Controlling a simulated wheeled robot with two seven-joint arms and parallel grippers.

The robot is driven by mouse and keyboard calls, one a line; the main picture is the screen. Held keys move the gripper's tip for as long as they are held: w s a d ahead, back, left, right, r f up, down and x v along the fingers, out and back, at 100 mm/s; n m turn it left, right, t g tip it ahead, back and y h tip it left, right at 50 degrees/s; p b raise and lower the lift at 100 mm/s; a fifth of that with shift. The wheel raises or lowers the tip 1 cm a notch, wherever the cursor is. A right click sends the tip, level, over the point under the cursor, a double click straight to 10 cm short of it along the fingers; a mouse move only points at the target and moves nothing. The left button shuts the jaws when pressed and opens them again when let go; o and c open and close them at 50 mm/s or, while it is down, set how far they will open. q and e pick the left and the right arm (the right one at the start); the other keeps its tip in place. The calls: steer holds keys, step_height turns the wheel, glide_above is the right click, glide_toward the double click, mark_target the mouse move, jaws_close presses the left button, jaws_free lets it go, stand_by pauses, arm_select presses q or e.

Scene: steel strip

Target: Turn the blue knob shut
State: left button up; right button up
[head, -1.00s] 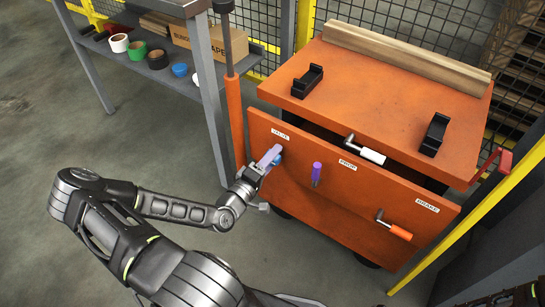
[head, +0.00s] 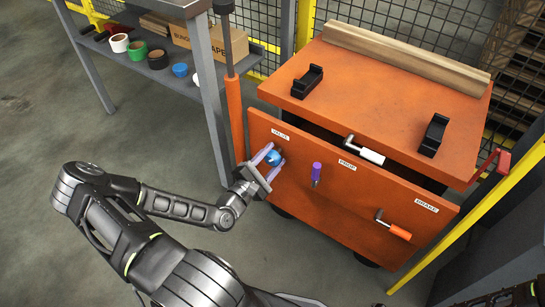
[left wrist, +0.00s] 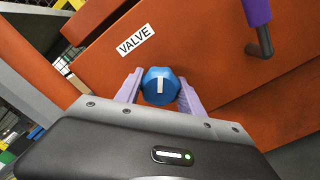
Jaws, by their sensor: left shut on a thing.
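The blue knob (head: 273,157) sits on the orange front panel under the VALVE label (head: 280,137). It also shows in the left wrist view (left wrist: 160,84), with a white mark on its face that runs from near the middle toward the lower edge. My left gripper (head: 274,156) is shut on the knob, with one light purple finger on each side. In the left wrist view the fingers (left wrist: 160,88) flank the knob. My right gripper is not in view.
To the right on the panel are a purple handle (head: 316,171) and an orange-handled crank (head: 396,231) by the BRAKE label. A white-handled crank (head: 370,155) is above. A grey table leg (head: 212,100) and an orange post (head: 235,120) stand close on the left.

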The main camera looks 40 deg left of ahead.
arm_select(q)
steer(key=n, duration=0.6)
steer(key=shift+n, duration=0.4)
steer(key=o, duration=1.3)
steer(key=shift+o, duration=0.2)
steer(key=s+p, duration=0.1)
steer(key=s, duration=0.7)
steer(key=shift+w, duration=0.1)
